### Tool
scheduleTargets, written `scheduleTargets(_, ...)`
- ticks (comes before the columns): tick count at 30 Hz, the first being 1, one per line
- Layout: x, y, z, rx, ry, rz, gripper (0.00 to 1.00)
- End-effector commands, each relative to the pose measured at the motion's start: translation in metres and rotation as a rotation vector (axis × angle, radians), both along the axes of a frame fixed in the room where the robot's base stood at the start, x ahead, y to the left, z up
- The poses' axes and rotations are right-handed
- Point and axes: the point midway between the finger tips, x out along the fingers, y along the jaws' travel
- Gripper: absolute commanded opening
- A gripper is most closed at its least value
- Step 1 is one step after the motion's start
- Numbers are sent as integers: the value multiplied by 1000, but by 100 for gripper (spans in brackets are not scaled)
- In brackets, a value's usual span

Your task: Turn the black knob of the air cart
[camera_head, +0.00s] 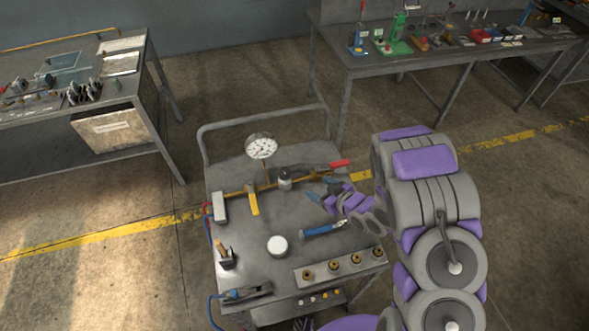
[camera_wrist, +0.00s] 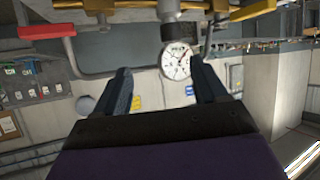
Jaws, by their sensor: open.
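The air cart (camera_head: 240,270) stands in the middle of the head view, with a brass pipe across its top. A short dark grey, round fitting (camera_head: 285,184) on the pipe, between the gauge (camera_head: 262,147) and the red-handled valve (camera_head: 340,163), looks like the knob; its black part is hard to make out. My gripper (camera_head: 323,189) is open and empty, to the right of this fitting and apart from it. In the wrist view, the gauge (camera_wrist: 177,62) shows between the open fingers, beyond them.
A yellow lever (camera_head: 253,198) stands left of the fitting. A white round lid (camera_head: 278,246), a blue-handled tool (camera_head: 320,231) and a block with several brass fittings (camera_head: 340,265) lie nearer on the cart. Workbenches stand behind and left, with free floor between.

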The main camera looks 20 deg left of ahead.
Motion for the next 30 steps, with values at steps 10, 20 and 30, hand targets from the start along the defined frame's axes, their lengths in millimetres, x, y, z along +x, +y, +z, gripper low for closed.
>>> scheduleTargets(10,-7,28,-6,84,-1,40,72)
scheduleTargets(20,21,75,-30,82,1,39,72)
scheduleTargets(30,53,126,-54,83,-3,38,72)
